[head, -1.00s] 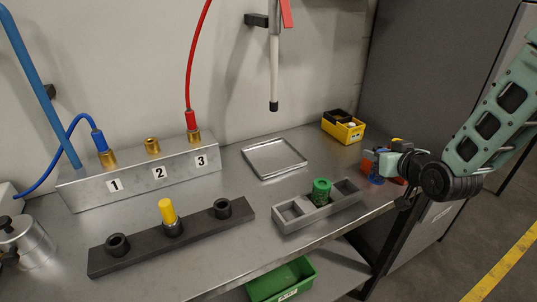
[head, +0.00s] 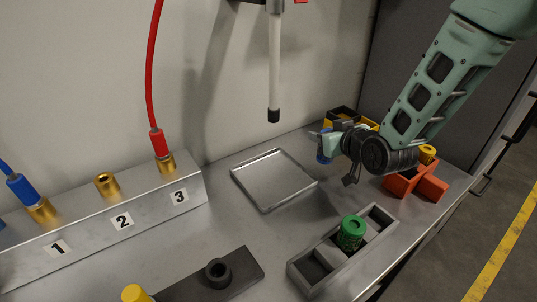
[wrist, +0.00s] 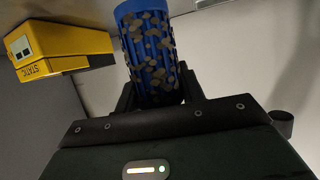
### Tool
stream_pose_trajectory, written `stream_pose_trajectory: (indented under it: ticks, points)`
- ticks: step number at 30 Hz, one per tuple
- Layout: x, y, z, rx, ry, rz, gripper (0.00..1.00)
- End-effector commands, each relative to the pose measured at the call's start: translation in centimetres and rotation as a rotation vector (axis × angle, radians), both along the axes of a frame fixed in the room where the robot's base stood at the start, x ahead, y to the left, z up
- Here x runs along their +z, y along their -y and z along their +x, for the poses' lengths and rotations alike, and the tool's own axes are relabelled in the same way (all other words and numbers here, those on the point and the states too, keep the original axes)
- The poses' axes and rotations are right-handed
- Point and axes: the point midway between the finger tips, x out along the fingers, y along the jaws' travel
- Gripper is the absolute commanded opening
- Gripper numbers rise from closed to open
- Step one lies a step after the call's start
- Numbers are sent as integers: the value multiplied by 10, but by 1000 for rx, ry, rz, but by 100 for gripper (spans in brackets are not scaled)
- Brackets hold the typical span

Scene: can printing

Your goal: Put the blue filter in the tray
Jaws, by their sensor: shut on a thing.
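The blue filter (wrist: 150,55) is a blue ribbed cylinder with grey-brown specks. My gripper (head: 332,143) is shut on it, and the fingers show dark on either side of it in the wrist view. In the head view the blue filter (head: 323,151) hangs above the table, right of the tray. The tray (head: 262,207) is a shallow square of bare metal, empty, lying on the table below and left of my gripper.
A grey holder (head: 377,262) with a green filter (head: 351,232) stands in front. A red-orange bin (head: 432,187) with a yellow piece is at right. A yellow box (wrist: 63,48) is behind my gripper. A white rod (head: 274,65) hangs above the tray's back.

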Motion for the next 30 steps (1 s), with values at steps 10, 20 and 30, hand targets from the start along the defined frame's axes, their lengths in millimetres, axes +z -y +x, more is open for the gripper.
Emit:
stream_pose_trajectory:
  ticks: [10,20,30]
  points:
    - [4,-90,-20,5,-3,1,16]
    - [2,-128,-26,2,0,1,16]
    - [-30,-136,-28,-1,-2,0,16]
